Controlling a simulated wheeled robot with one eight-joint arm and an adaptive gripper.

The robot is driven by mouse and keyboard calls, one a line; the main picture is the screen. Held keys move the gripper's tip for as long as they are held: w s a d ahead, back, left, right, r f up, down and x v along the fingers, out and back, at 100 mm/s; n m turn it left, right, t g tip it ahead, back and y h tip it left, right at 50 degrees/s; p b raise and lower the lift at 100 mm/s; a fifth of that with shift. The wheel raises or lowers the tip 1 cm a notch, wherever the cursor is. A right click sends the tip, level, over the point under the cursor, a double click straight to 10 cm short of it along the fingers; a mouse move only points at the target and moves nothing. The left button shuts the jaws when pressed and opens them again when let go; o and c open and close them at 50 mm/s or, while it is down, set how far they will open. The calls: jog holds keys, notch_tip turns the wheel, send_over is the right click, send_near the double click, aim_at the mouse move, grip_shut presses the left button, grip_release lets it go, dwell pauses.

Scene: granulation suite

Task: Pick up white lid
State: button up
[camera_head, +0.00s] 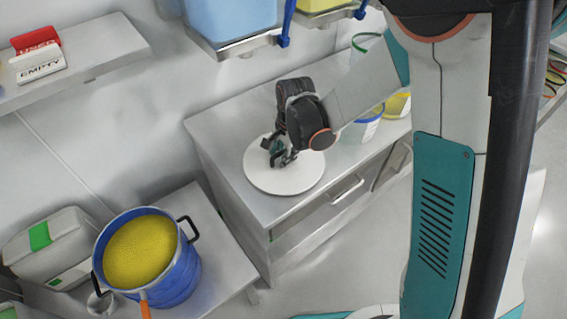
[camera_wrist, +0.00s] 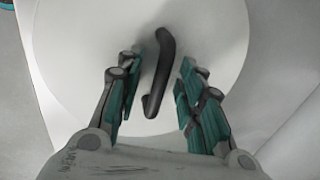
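The white lid (camera_head: 284,181) is a round disc lying flat on the steel cabinet top. In the wrist view the lid (camera_wrist: 90,50) fills most of the picture and has a black bar handle (camera_wrist: 161,70) across its middle. My gripper (camera_head: 279,156) is over the lid in the head view. In the wrist view my gripper (camera_wrist: 160,88) is open, with one teal-padded finger on each side of the handle. A gap shows between the handle and each finger. In the head view my gripper hides the handle.
White tubs, one with a blue rim (camera_head: 368,128), stand behind my arm on the cabinet (camera_head: 215,122). A blue pot (camera_head: 178,277) with yellow contents stands at lower left beside a grey container (camera_head: 50,243). Blue and yellow bins hang above. A shelf (camera_head: 100,55) holds signs at upper left.

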jog(key=shift+r, duration=0.1)
jog(key=shift+c, duration=0.6)
grip_shut()
jog(key=shift+r, duration=0.1)
